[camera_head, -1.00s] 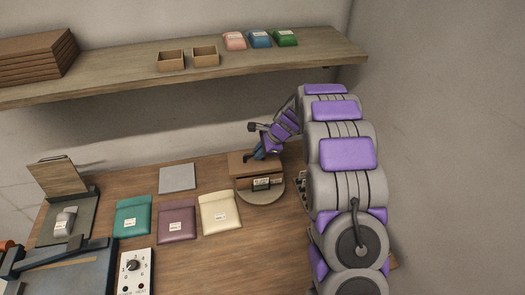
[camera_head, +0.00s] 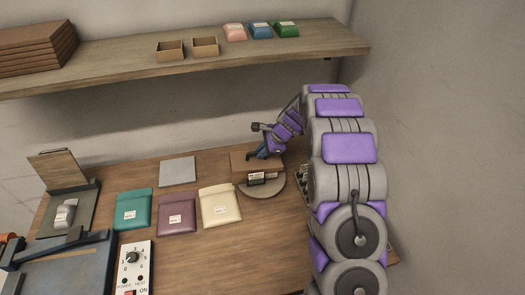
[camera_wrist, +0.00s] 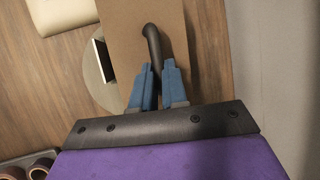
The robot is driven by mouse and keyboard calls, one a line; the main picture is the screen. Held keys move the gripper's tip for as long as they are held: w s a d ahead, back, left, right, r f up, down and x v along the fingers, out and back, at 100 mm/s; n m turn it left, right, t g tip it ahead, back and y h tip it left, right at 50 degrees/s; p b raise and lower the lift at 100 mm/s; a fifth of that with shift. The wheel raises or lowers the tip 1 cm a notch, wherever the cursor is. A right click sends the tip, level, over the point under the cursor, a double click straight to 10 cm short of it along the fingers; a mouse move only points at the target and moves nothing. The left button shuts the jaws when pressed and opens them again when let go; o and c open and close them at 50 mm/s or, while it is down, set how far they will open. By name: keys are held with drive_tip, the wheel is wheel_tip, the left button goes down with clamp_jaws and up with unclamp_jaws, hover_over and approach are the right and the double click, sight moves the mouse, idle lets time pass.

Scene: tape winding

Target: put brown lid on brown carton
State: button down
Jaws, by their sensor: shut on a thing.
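The brown lid (camera_head: 241,163) is a flat brown panel. In the wrist view the lid (camera_wrist: 125,25) has a curved black handle (camera_wrist: 152,42). My gripper (camera_head: 264,153) is above the lid in the head view. In the wrist view the blue fingers of my gripper (camera_wrist: 157,75) are shut on the handle. The brown carton (camera_head: 258,180), with a label on its front, stands directly under the lid on a round grey turntable (camera_head: 276,189). The lid covers the carton's top from view; I cannot tell whether they touch.
Teal (camera_head: 132,210), purple (camera_head: 176,212) and cream (camera_head: 220,206) pouches lie left of the turntable. A grey square plate (camera_head: 178,171) lies behind them. A control box (camera_head: 134,268) is at the front. A shelf (camera_head: 120,80) with small boxes and packets hangs above the back.

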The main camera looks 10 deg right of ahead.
drive_tip(key=shift+s+d+f, duration=0.15)
drive_tip(key=shift+d+f, duration=0.05)
drive_tip(key=shift+d, duration=0.2)
drive_tip(key=shift+s+a+f, duration=0.1)
drive_tip(key=shift+a, duration=0.35)
drive_tip(key=shift+a+f, duration=0.1)
drive_tip(key=shift+a, duration=0.1)
drive_tip(key=shift+s, duration=0.1)
drive_tip(key=shift+s+a+f+p, duration=0.25)
drive_tip(key=shift+a+f+p, duration=0.05)
drive_tip(key=shift+a+p, duration=0.25)
idle(0.5)
drive_tip(key=c, duration=1.5)
unclamp_jaws()
drive_tip(key=o, duration=0.4)
drive_tip(key=shift+w+a, duration=0.3)
drive_tip(key=shift+w, duration=0.05)
drive_tip(key=shift+w+d, duration=0.1)
drive_tip(key=shift+d, duration=0.05)
